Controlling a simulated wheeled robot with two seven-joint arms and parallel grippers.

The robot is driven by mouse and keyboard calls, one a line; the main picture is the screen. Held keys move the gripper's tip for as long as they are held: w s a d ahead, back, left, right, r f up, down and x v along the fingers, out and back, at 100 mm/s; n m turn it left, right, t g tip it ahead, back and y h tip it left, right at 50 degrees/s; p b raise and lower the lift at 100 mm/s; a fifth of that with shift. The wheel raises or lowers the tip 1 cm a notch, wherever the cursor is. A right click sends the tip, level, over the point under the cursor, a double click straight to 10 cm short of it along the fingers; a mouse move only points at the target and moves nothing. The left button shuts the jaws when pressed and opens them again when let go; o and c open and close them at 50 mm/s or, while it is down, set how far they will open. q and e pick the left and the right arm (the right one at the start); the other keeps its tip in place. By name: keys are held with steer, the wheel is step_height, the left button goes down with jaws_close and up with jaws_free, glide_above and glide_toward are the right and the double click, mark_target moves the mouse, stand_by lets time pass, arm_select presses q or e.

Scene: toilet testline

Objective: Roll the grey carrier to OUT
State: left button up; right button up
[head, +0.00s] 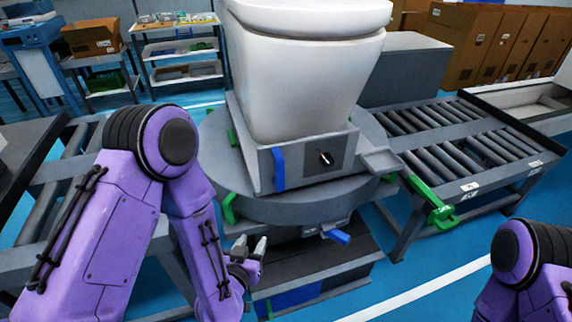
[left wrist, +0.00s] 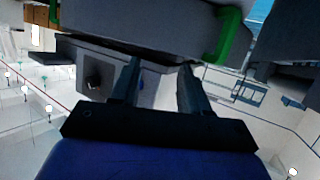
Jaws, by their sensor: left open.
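The grey carrier (head: 262,165) is a low square base on the round grey turntable (head: 290,208), with a large white toilet (head: 310,85) standing on it. My left gripper (head: 251,247) is open and empty, in front of and below the turntable's front left edge, apart from the carrier. My right gripper is out of view; only part of the right arm shows.
A roller conveyor (head: 455,140) adjoins the turntable on the right, with a green latch (head: 430,202) at its near corner; its small white labels are unreadable. Another roller conveyor (head: 50,200) lies left. A blue lever (head: 337,236) sticks out below the turntable. The conveyor rollers at right look clear.

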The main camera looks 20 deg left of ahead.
mark_target(279, 178)
arm_select(q)
steer(key=w+d+r+m+t+p, duration=0.1)
steer(key=w+d+r+t, duration=0.1)
steer(key=r, duration=0.4)
steer(key=w+d+r+t, duration=0.2)
steer(key=w+r, duration=0.1)
steer(key=r, duration=0.3)
steer(key=shift+h, duration=0.4)
steer(key=w+p, duration=0.1)
steer(key=w, duration=0.5)
steer(key=w+p, duration=0.1)
steer(key=w, duration=0.2)
steer(key=shift+a+p, duration=0.3)
steer(key=shift+p, duration=0.05)
steer(key=shift+w+f, duration=0.1)
steer(key=shift+w, duration=0.2)
jaws_close()
